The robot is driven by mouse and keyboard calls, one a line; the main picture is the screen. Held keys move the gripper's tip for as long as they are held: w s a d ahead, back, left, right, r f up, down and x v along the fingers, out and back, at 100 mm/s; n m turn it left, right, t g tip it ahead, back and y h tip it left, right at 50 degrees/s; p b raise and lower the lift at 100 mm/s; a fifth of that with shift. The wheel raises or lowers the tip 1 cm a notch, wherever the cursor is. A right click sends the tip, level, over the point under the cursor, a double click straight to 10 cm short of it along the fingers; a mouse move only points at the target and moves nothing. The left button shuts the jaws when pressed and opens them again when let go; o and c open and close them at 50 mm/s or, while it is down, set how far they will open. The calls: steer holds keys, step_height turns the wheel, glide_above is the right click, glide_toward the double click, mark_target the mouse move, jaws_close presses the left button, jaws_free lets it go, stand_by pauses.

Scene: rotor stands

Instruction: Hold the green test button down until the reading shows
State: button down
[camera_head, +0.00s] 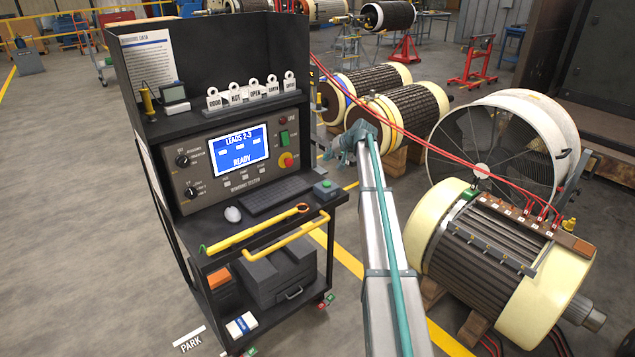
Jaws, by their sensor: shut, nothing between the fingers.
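The tester console (236,160) stands left of centre with a lit blue screen (240,150) that reads "LEADS 2-3" and "READY". A small box with a green button on top (326,186) sits at the right end of the keyboard shelf; I cannot tell which of these is the test button. My gripper (329,153) is shut and empty, small in view at the far end of my arm. It appears right of the panel and above the small box, apparently apart from both.
Open floor lies left.

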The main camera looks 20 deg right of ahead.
mark_target(328, 184)
steer(key=shift+f, duration=0.1)
stand_by(0.3)
steer(key=shift+f+b, duration=1.7)
steer(key=shift+f, duration=2.65)
steer(key=shift+f+b, duration=0.4)
steer(key=shift+f, duration=0.05)
steer(key=shift+f, duration=0.4)
steer(key=shift+r, duration=0.1)
stand_by(1.1)
steer(key=shift+r, duration=0.75)
